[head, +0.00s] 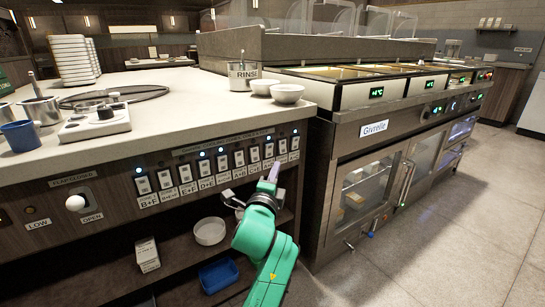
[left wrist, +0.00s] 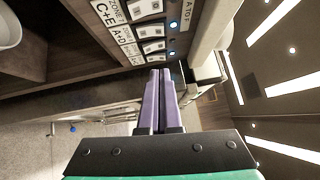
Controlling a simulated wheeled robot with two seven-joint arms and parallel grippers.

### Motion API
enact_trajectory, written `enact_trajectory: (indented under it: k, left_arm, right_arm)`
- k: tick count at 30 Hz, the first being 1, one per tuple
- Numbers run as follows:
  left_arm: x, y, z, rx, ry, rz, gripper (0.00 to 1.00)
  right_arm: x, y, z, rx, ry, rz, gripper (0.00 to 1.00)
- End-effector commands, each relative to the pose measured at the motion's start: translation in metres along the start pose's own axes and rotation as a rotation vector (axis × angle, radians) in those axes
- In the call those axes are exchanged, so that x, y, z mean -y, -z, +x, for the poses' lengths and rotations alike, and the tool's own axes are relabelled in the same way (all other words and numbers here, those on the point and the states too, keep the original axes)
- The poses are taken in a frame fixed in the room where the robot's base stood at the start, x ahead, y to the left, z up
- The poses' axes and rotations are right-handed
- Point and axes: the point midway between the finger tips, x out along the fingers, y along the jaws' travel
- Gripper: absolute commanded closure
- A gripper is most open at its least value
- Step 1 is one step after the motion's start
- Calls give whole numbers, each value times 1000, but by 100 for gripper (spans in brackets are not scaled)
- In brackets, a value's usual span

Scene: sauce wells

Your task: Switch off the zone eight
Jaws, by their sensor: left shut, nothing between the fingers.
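Small blue lights glow above some. I cannot read which switch is zone eight. My left gripper (head: 272,170), green with purple fingers, is shut and empty in front of the right part of the row, partly covering labels there. In the left wrist view the shut fingertips (left wrist: 159,72) point near the end of the row; switches (left wrist: 150,31), labels C+E and A+D and two blue lights show. My right gripper is not in view.
The counter top holds a blue cup (head: 20,136), a white device with a dark knob (head: 97,121), white bowls (head: 287,93) and a RINSE pot (head: 242,77). A white knob (head: 75,203) sits left on the panel. A Givrelle cabinet (head: 375,128) stands right. Open shelves lie below.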

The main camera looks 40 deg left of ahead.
Motion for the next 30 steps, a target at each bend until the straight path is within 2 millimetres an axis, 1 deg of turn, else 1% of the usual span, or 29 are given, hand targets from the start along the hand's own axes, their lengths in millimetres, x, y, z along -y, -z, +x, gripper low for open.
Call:
enact_trajectory:
  k: [1,7,9,12,18,25,28,29,30]
  left_arm:
    - [-1,0,11,0,4,-2,100]
    - [-1,0,55,1,3,-2,100]
    - [-1,-12,64,3,4,1,100]
    - [-1,-22,74,2,2,0,100]
    - [0,-28,81,-1,-1,-1,100]
    - [0,-28,80,-1,-1,-2,100]
    - [4,-29,82,-1,-10,-9,100]
    - [6,-30,82,-1,-16,-13,100]
    - [9,-31,84,-2,-26,-23,100]
  right_arm:
    - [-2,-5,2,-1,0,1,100]
    - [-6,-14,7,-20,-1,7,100]
    - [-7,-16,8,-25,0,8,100]
    - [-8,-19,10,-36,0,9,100]
    - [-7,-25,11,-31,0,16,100]
    - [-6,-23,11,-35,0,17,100]
    - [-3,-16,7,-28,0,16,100]
    - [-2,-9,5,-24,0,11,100]
    - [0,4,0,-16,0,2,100]
